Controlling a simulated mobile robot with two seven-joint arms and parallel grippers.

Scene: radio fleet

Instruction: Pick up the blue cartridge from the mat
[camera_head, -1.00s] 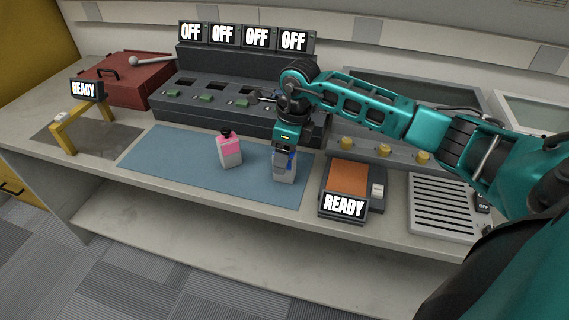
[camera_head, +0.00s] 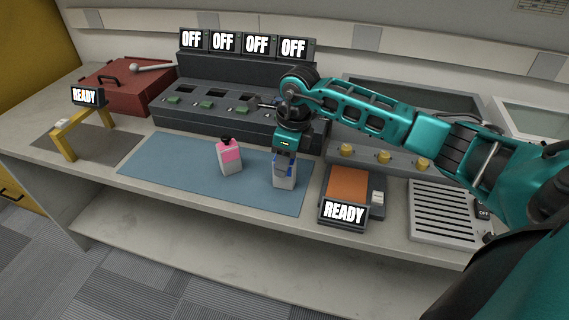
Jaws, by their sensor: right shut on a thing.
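The blue cartridge (camera_head: 285,175), a pale bottle-like block with blue on its front, is upright at the right end of the blue mat (camera_head: 185,168). My right gripper (camera_head: 287,156) points down from above and is shut on its top, which the fingers partly hide. Its base is at the mat; I cannot tell whether it touches or hangs just above it. A pink and white cartridge (camera_head: 230,157) with a dark cap stands on the mat to the left, apart from the gripper. My left gripper is not in view.
An orange-topped device (camera_head: 348,185) with a READY sign stands just right of the mat. Behind is a dark slotted rack (camera_head: 215,105) under several OFF signs. A yellow frame (camera_head: 68,140) and red box (camera_head: 125,88) stand left. The mat's left part is clear.

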